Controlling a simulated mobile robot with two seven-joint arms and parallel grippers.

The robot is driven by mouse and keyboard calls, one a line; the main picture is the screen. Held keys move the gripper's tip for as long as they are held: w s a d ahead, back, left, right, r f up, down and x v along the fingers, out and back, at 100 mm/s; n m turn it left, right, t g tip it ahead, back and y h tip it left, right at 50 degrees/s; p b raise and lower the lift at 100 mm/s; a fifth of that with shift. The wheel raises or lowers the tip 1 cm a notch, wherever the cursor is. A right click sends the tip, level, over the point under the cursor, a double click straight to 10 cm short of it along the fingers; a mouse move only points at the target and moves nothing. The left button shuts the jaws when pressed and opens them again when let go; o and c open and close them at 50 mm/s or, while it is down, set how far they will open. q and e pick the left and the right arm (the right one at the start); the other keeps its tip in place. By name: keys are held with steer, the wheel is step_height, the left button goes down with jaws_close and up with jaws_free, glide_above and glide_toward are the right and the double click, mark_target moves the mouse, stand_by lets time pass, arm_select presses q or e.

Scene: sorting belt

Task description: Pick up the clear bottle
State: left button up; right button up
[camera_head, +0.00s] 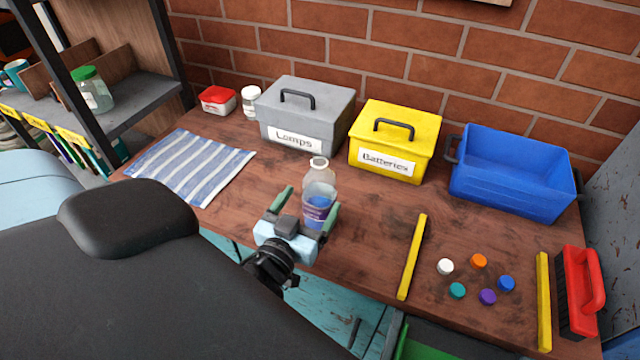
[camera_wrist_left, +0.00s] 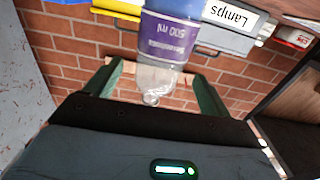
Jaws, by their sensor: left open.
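In the left wrist view the bottle (camera_wrist_left: 165,45) lies between the two fingers of the left gripper (camera_wrist_left: 155,85), with gaps visible on both sides. My right gripper is not in view.
Behind the bottle stand a grey Lamps box (camera_head: 332,112), a yellow Batteries box (camera_head: 427,130) and an empty blue bin (camera_head: 520,190). A striped cloth (camera_head: 190,165) lies left. Several coloured caps (camera_head: 479,261) lie between yellow bars (camera_head: 412,257) at right, beside a red-handled brush (camera_head: 583,290).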

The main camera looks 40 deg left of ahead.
mark_target(322, 181)
arm_select(q)
steer(key=shift+x, duration=0.9)
steer(key=shift+w+r, duration=0.15)
steer(key=shift+w, duration=0.05)
steer(key=x, duration=0.1)
steer(key=p+x, duration=0.2)
steer(key=x, duration=0.1)
steer(key=shift+w+r, duration=0.1)
steer(key=shift+r, duration=0.2)
steer(key=shift+w, duration=0.25)
steer(key=shift+f, duration=0.1)
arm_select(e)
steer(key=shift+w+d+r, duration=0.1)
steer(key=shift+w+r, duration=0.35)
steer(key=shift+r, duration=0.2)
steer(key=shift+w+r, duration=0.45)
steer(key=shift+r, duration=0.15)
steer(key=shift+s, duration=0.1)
arm_select(q)
steer(key=c, duration=1.4)
steer(key=shift+c, duration=0.5)
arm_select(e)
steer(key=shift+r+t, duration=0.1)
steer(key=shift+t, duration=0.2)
